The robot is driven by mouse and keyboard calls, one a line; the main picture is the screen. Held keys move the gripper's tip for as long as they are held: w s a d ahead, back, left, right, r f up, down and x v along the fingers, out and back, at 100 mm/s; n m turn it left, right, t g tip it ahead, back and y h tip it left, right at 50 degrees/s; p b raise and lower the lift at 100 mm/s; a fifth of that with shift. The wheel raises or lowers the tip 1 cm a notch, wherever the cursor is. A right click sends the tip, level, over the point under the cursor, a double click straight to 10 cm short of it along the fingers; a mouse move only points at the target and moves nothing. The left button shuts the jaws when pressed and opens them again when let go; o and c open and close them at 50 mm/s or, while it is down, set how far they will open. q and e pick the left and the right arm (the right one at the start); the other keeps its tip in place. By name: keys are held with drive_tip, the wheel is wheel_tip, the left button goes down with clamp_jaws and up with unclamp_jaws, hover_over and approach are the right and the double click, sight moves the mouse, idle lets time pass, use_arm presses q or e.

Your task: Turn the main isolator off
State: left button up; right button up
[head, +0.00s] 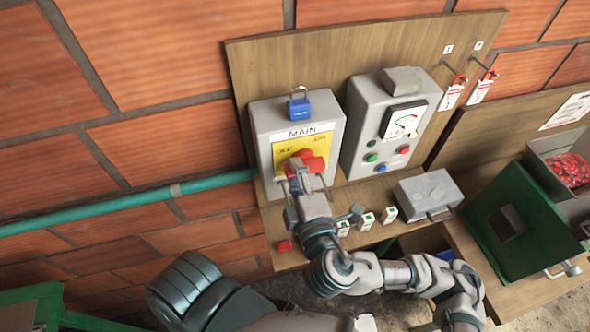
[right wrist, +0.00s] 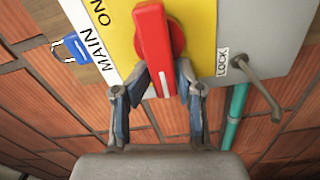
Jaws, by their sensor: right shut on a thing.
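The main isolator is a grey box (head: 263,120) marked MAIN on the wooden board, with a yellow plate (head: 318,145). Its red rotary handle (head: 313,164) is partly hidden by my right gripper (head: 299,178) in the head view. In the right wrist view the red handle (right wrist: 152,45) stands upright in the picture, with a white line at its lower end. An ON label (right wrist: 98,10) shows to its upper left. My right gripper (right wrist: 162,80) is shut on the handle's lower end, one finger each side. My left gripper is out of view.
A blue padlock (head: 299,105) hangs atop the isolator box. A bent grey rod (right wrist: 258,88) sticks out by the LOCK label. A meter box with buttons (head: 362,150) stands to the right. Red tagged padlocks (head: 453,92) hang further right. A small grey box (head: 428,190) sits on the ledge.

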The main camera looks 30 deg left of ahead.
drive_tip(key=shift+w+f+n, duration=0.1)
drive_tip(key=shift+f+n, duration=0.2)
drive_tip(key=shift+n, duration=0.7)
clamp_jaws()
drive_tip(key=o, duration=0.8)
unclamp_jaws()
drive_tip(key=shift+r, duration=0.1)
drive_tip(key=shift+o, duration=0.5)
drive_tip(key=shift+w+a, duration=0.3)
drive_tip(key=shift+a, duration=0.05)
drive_tip(key=shift+f, duration=0.2)
drive_tip(key=shift+s+d+r, duration=0.1)
drive_tip(key=shift+s+d, duration=0.1)
drive_tip(key=shift+d, duration=0.05)
